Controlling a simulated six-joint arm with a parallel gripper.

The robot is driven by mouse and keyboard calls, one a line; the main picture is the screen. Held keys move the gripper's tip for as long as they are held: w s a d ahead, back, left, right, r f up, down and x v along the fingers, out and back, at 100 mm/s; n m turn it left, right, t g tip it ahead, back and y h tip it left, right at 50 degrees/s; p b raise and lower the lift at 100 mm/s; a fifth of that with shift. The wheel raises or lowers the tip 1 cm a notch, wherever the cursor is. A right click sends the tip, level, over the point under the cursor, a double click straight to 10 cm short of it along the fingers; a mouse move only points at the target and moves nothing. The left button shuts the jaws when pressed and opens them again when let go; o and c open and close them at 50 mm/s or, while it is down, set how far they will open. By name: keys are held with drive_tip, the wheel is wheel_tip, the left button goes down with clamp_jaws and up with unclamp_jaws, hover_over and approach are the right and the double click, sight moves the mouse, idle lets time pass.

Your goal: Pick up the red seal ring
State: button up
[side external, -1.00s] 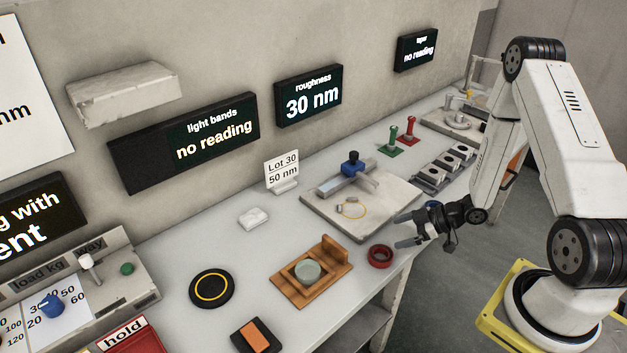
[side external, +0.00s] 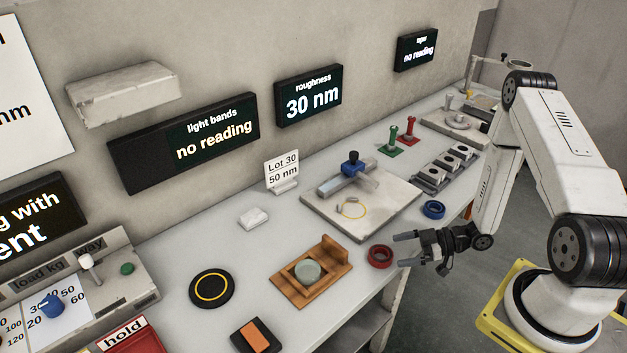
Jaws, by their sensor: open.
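The red seal ring (side external: 380,257) lies flat on the light bench near its front edge, just right of the wooden fixture. My gripper (side external: 400,250) is open and empty. Its fingers point left, and in the picture their tips are just right of the ring. The tips look a little above bench height; I cannot tell the exact gap. A blue ring (side external: 434,209) lies on the bench behind my gripper, near the grey plate.
A wooden fixture (side external: 330,272) with a round grey-green piece stands left of the red ring. A grey plate (side external: 398,207) with a blue-topped tool is behind. A black disc (side external: 211,289) lies further left. The bench's front edge (side external: 375,298) is close to the ring.

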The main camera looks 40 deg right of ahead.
sight(372, 255)
drive_tip(key=shift+w+a+f, duration=0.15)
drive_tip(key=shift+w+a, duration=0.05)
drive_tip(key=shift+w+a, duration=0.1)
drive_tip(key=shift+f+x, duration=0.2)
drive_tip(key=shift+x, duration=2.25)
drive_tip(key=c, duration=1)
